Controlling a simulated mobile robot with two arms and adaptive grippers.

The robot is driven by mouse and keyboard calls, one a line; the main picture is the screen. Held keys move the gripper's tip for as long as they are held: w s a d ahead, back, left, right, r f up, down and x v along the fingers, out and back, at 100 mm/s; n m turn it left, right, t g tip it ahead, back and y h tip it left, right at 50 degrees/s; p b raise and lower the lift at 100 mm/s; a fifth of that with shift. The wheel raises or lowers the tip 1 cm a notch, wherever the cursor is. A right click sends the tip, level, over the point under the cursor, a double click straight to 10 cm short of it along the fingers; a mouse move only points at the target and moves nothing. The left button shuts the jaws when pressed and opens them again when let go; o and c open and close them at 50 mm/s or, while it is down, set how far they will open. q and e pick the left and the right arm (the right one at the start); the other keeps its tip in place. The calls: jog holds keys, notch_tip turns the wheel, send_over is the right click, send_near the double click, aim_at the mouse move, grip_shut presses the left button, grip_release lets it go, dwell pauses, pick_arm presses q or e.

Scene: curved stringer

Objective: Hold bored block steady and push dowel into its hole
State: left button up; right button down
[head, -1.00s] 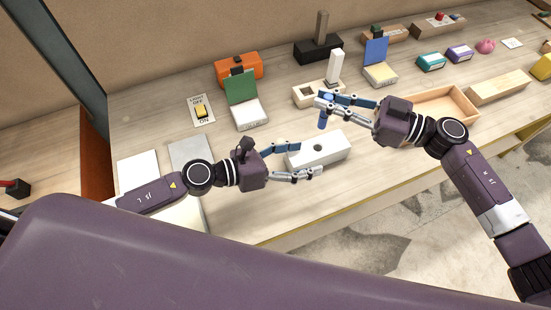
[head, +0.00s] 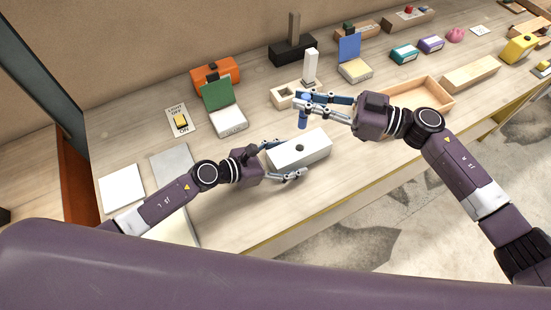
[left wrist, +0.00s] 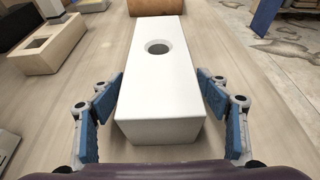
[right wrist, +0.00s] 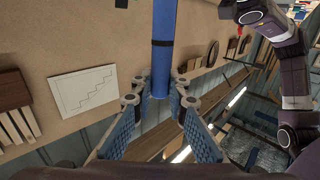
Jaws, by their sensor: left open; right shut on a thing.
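The white bored block (head: 300,152) lies on the bench with its round hole facing up; the hole also shows in the left wrist view on the block (left wrist: 158,80). My left gripper (head: 280,160) is open, its fingers on either side of the block's near end, with small gaps in the left wrist view (left wrist: 160,110). My right gripper (head: 308,103) is shut on the blue dowel (head: 303,122), which hangs upright above the bench near the block's hole. The dowel also shows in the right wrist view (right wrist: 162,50), with a dark band.
A pale wooden block with a square opening (head: 288,95) and a white upright peg (head: 311,66) stand behind. An open wooden tray (head: 445,90) is to the right. The bench's front edge is close.

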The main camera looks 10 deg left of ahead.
pick_arm(q)
jog(key=shift+x, duration=0.95)
jog(key=c, duration=1.6)
